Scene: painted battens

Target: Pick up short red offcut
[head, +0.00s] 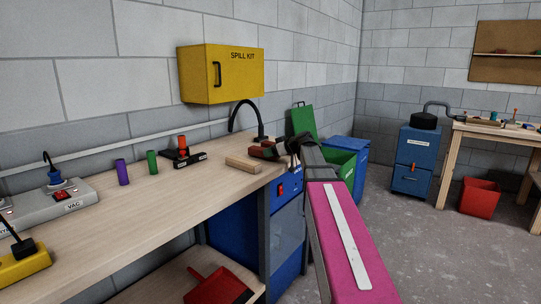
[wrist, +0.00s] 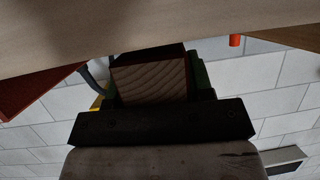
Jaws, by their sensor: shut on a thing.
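The short red offcut shows in the wrist view as a block with a bare wood end (wrist: 150,82) and a dark red painted side, held between the fingers of my gripper (wrist: 155,88). In the head view my gripper (head: 277,150) is at the far right end of the workbench, shut on the offcut. Red paint (head: 257,152) shows just left of the fingers there, but the fingers and arm hide much of that spot. I cannot tell the gap between the offcut and the bench top.
A bare wood block (head: 243,163) lies on the bench (head: 130,205) just left of my gripper. A black stand with an orange-red cylinder (head: 183,146), a green cylinder (head: 152,161) and a purple one (head: 122,172) stand further left. A black curved hose (head: 243,112) rises behind.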

